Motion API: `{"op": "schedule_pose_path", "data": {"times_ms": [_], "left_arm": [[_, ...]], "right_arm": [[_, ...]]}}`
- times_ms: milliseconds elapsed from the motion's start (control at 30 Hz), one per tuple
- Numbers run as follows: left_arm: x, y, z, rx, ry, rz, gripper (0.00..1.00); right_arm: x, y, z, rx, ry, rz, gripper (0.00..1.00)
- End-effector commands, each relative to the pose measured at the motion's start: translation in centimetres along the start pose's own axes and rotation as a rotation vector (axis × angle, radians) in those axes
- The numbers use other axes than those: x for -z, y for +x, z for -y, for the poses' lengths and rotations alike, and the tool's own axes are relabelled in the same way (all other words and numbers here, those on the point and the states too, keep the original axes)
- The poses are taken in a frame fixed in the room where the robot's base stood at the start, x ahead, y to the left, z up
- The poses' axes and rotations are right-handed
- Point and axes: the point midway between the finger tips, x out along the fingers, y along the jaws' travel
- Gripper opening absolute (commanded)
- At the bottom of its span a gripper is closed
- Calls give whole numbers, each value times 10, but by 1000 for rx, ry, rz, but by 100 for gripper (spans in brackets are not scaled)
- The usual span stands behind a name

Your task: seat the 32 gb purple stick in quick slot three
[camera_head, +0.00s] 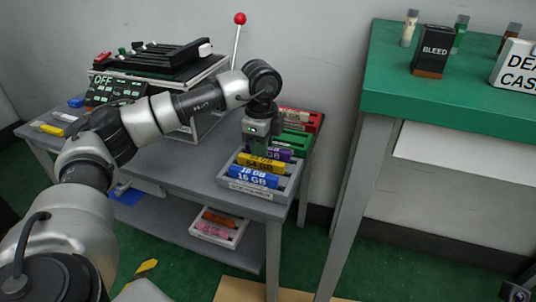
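The purple stick (285,154) lies in a grey tray (236,183) on the grey table, between a green stick and a yellow one. Its label is partly hidden, with "GB" showing. My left gripper (257,150) points down over the tray at the purple stick's left end. Its fingertips are too small and hidden to show whether they hold it. The black slotted fixture (150,57) stands at the back left on a box, with an "OFF" panel (113,90); quick slot three cannot be made out. A dark part at the bottom right corner may be my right gripper (515,291).
Yellow (262,162), blue (254,176), green (292,141) and red (298,118) sticks share the tray. A red-knobbed lever (239,20) rises behind. Small sticks lie at the table's left. A green-topped bench (440,100) stands right.

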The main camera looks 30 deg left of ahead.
Motion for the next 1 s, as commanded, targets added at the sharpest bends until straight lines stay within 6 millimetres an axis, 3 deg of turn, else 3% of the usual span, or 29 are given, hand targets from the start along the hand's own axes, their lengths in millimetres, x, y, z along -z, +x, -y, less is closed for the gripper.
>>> {"op": "schedule_pose_path", "data": {"times_ms": [33, 133, 467, 600, 667, 800, 1000], "left_arm": [[0, 0, 0, 0, 0, 0, 13], [0, 0, 0, 0, 0, 0, 0], [0, -3, 0, 0, 0, 0, 0], [0, -14, 0, 1, 0, -1, 0], [0, -23, 0, 1, 0, -1, 0], [0, -50, 0, 2, 0, -2, 0], [16, -74, -46, 1, 6, 1, 0]], "right_arm": [[0, 0, 0, 0, 0, 0, 46], [0, 0, 0, 0, 0, 0, 46], [0, 2, 0, 0, 0, -1, 46], [2, 6, 0, -4, 1, -1, 46], [3, -1, 0, -13, 4, 30, 46], [8, -7, 1, -29, 10, 78, 46], [15, -9, 2, -48, 15, 117, 46]]}}
